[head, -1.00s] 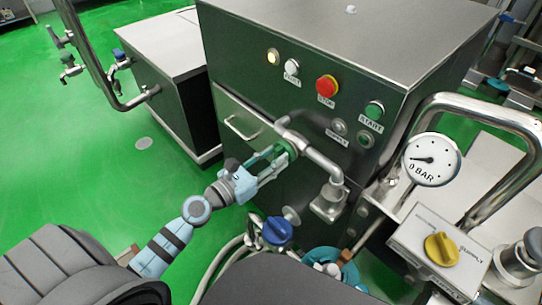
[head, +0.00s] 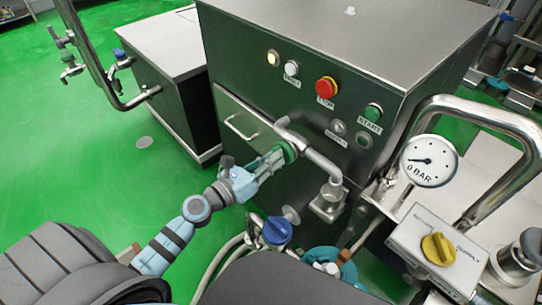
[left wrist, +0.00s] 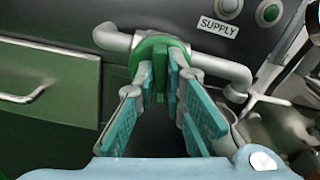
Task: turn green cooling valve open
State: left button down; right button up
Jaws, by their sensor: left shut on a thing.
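The green cooling valve (head: 289,151) sits on a steel pipe at the front of the dark machine cabinet. In the left wrist view its green handle (left wrist: 163,48) stands between my fingertips, in front of the pipe. My left gripper (head: 274,161) reaches it from the lower left and is shut on the handle. In the left wrist view the teal finger pads (left wrist: 166,85) lie on both sides of the handle's narrow part. The fingers hide part of the handle. My right gripper is not in view.
The cabinet panel carries a red stop button (head: 326,88) and a green start button (head: 373,112). A blue valve knob (head: 277,230) is below my gripper. A pressure gauge (head: 429,160) and a yellow knob (head: 438,249) are at the right. Green floor is clear at the left.

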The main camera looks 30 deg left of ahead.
pick_arm(q)
jog(key=shift+a+f+n+p, duration=0.1)
jog(key=shift+n+p, duration=1.6)
jog(key=shift+n, duration=2.1)
jog(key=shift+a+f+n+p, duration=0.1)
jog(key=shift+n+p, duration=1.6)
jog(key=shift+n, duration=2.1)
jog(key=c, duration=1.7)
grip_release()
jog(key=shift+o, duration=0.2)
jog(key=shift+f, duration=0.1)
